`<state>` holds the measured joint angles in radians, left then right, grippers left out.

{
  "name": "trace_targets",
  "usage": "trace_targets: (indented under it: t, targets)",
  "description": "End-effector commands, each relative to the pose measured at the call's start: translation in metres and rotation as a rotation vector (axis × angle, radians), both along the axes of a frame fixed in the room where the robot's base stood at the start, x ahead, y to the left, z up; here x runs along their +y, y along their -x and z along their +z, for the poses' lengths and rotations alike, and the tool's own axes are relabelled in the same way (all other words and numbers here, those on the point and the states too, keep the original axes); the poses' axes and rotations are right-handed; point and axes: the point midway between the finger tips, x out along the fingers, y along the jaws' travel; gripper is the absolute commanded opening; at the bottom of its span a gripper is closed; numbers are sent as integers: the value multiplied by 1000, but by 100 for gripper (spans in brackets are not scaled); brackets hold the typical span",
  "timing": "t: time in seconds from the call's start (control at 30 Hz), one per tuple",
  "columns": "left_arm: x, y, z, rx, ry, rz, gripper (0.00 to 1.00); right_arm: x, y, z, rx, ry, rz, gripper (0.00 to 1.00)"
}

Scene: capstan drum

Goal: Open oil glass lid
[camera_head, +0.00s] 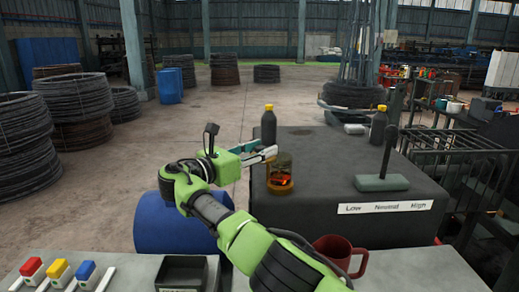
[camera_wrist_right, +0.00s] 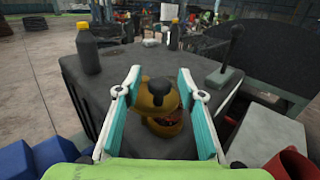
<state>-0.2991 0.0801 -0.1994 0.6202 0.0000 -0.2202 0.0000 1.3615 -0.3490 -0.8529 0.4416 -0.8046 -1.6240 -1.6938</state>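The oil glass (camera_head: 281,180) is a round amber vessel with an orange-red patch low inside, standing on the dark grey cabinet top near its left edge. In the right wrist view, its rounded brown-yellow upper part (camera_wrist_right: 158,97) carries a dark knob (camera_wrist_right: 158,84). My right gripper (camera_head: 272,152) is at the upper left of the glass in the head view. In the wrist view its two teal-padded fingers are spread wide, with the oil glass showing between them. I see no clear contact. Whether the lid is a separate piece is hard to tell. My left gripper is not in view.
Two black bottles with yellow caps (camera_head: 268,124) (camera_head: 378,124) stand at the back of the cabinet (camera_head: 310,150). A lever (camera_head: 386,160) rises behind the Low/Normal/High label (camera_head: 385,207). A red mug (camera_head: 341,252) is near my arm.

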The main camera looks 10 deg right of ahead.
Motion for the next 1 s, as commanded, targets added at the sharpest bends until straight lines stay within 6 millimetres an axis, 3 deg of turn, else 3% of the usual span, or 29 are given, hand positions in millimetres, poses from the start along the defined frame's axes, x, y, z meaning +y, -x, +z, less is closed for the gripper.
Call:
trace_targets:
  t: [0.37,0.7,1.0]
  targets:
    - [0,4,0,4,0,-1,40,1,0,10,-4,2,2,35]
    - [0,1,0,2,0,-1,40,1,0,73,-6,1,1,35]
    - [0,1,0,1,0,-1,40,0,-1,99,-1,1,0,35]
